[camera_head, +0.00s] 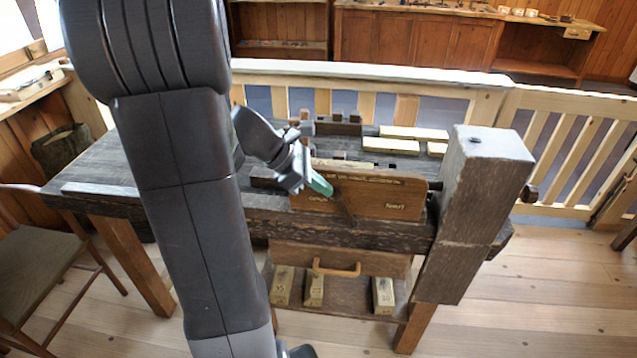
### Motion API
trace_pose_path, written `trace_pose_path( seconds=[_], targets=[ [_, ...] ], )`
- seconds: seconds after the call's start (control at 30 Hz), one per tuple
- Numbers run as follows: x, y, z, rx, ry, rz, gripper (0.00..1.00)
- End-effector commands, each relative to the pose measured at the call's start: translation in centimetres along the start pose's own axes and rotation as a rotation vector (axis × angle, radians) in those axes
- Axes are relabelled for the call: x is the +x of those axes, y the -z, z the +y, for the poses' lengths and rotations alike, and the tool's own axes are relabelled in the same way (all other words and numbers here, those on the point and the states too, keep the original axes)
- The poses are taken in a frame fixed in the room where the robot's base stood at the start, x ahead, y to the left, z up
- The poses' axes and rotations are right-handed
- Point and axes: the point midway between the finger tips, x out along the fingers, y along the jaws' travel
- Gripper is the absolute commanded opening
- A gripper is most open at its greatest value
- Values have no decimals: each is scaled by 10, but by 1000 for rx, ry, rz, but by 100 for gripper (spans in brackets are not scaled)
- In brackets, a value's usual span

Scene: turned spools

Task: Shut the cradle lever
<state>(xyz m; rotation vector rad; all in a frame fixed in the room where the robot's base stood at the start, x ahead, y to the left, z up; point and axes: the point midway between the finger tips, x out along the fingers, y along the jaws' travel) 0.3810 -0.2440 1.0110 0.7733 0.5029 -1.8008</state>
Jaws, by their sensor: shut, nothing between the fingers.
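A wooden workbench (95,178) stands in the middle of the view. On its front right is a brown wooden board (385,196) with lettering too small to read, set beside a thick dark upright block (485,190). My gripper (322,185) is shut and empty, its green tip in front of the board's left part. I cannot tell whether it touches the board. A thin dark slanted shape (346,210) lies just below the tip; I cannot tell if it is a lever or a shadow. No cradle lever can be made out for certain. My arm hides part of the bench.
Pale wooden bars (413,133) and small dark blocks lie on the bench top. Below are a curved wooden handle (336,269) and a shelf with several labelled blocks (383,295). A chair (40,235) stands at left, a railing (400,76) behind.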

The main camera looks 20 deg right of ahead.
Motion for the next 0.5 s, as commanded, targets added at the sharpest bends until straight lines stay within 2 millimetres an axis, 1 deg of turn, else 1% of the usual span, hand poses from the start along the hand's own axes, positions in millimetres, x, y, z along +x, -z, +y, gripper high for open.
trace_pose_path(
  seconds=[0.27,0.5],
  targets=[
    [0,-21,-3,22,-11,113,0],
    [8,-50,-8,52,-28,296,0]
  ],
)
